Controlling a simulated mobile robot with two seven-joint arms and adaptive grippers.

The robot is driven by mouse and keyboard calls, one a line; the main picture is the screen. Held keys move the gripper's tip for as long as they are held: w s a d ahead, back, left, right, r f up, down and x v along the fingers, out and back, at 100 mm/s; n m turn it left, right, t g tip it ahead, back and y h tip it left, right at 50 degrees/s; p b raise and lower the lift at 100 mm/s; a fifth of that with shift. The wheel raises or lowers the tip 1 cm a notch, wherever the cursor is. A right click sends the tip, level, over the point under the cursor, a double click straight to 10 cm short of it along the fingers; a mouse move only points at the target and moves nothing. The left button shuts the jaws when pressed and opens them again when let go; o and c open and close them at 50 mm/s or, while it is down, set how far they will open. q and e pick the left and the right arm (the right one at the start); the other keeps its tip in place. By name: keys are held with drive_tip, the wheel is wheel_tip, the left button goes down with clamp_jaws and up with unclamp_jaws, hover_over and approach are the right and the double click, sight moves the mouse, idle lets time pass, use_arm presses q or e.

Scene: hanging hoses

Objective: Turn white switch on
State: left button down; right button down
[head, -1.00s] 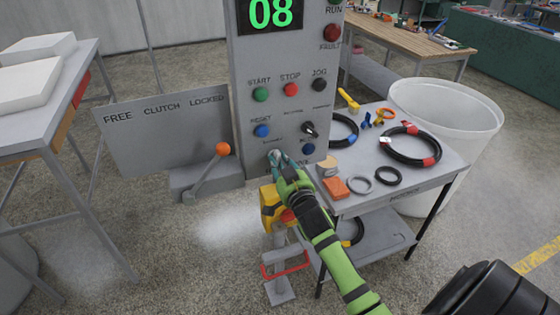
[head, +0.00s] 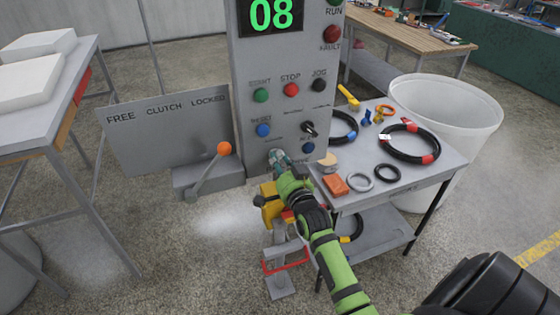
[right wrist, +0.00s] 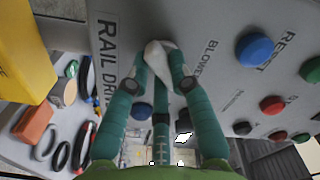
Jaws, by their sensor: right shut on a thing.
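The white switch (right wrist: 158,58) shows in the right wrist view as a pale lever on the grey panel, between the "RAIL DRIVE" and "BLOWER" labels. My right gripper (head: 277,157) is at the lower front of the grey control cabinet (head: 290,55). In the right wrist view its teal fingers (right wrist: 160,75) close around the white switch and touch it. The fingers hide part of the switch there and most of it in the head view. I cannot tell the switch's exact position. My left gripper is not in view.
Above are a blue button (head: 263,130), a black selector (head: 309,128) and a green display (head: 271,13). An orange-knobbed lever (head: 223,149) stands to the left. A grey cart (head: 440,165) with hoses and rings is close on the right, before a white bin (head: 470,110).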

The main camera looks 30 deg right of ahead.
idle(0.3)
drive_tip(key=c, duration=1.1)
unclamp_jaws()
drive_tip(key=v, duration=1.2)
